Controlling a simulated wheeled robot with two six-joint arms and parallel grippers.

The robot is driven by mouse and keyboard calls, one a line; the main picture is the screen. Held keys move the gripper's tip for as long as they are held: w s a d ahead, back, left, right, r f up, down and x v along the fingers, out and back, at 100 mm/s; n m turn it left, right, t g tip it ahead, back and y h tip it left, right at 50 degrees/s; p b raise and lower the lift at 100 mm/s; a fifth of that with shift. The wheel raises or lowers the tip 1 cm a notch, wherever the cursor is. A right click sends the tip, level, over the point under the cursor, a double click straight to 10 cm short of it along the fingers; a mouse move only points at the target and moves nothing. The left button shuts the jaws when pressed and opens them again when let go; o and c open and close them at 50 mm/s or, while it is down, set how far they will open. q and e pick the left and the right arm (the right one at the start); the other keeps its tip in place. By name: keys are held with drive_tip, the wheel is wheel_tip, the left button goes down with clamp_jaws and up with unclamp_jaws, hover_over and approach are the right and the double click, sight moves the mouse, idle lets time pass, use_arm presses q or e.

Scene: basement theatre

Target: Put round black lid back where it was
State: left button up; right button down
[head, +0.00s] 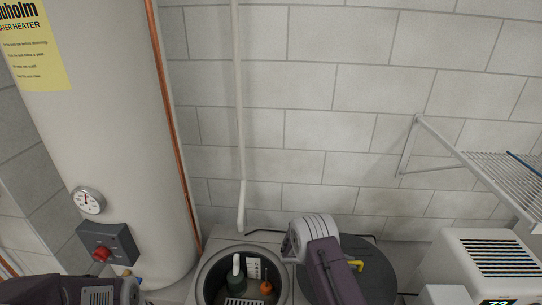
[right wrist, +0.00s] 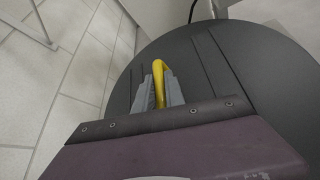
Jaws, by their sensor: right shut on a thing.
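The round black lid (head: 381,272) is to the right of a round opening in the head view, partly hidden behind my right arm. In the right wrist view, my right gripper (right wrist: 159,92) is shut on the yellow handle (right wrist: 158,70), with a grey finger on each side. The lid (right wrist: 240,60) spreads out wide and flat beneath. I cannot tell whether it touches the surface below. The round opening (head: 206,270) is uncovered. My left gripper is not in view; part of my left arm shows at bottom left.
A water heater (head: 110,150) with a copper pipe (head: 172,120) stands left. A white appliance (head: 490,262) and a wire shelf (head: 490,170) are right. A block wall closes the back.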

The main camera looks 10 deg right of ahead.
drive_tip(key=w+a+r+t, duration=0.1)
drive_tip(key=a, duration=0.2)
drive_tip(key=w+a+r+n, duration=0.1)
drive_tip(key=w+a+r, duration=0.1)
drive_tip(key=w+a+r+n+t, duration=0.1)
drive_tip(key=a, duration=0.2)
drive_tip(key=shift+w+a+r+t, duration=0.3)
drive_tip(key=shift+w+a, duration=0.05)
drive_tip(key=shift+w, duration=0.05)
drive_tip(key=s+a+r+n+t+y, duration=0.1)
drive_tip(key=s+a+r+n+t, duration=0.25)
drive_tip(key=a, duration=0.35)
drive_tip(key=s+a+r+n+t+y, duration=0.1)
drive_tip(key=s+a+r+n+t, duration=0.15)
drive_tip(key=a+r, duration=0.4)
drive_tip(key=s+d+f, duration=0.1)
drive_tip(key=s+d, duration=0.1)
drive_tip(key=s, duration=0.5)
wheel_tip(320, 180, up, 33)
drive_tip(key=p, duration=3.8)
drive_tip(key=shift+w+a+f+y+p, duration=0.2)
drive_tip(key=shift+a+y+p, duration=0.1)
drive_tip(key=shift+p, duration=0.1)
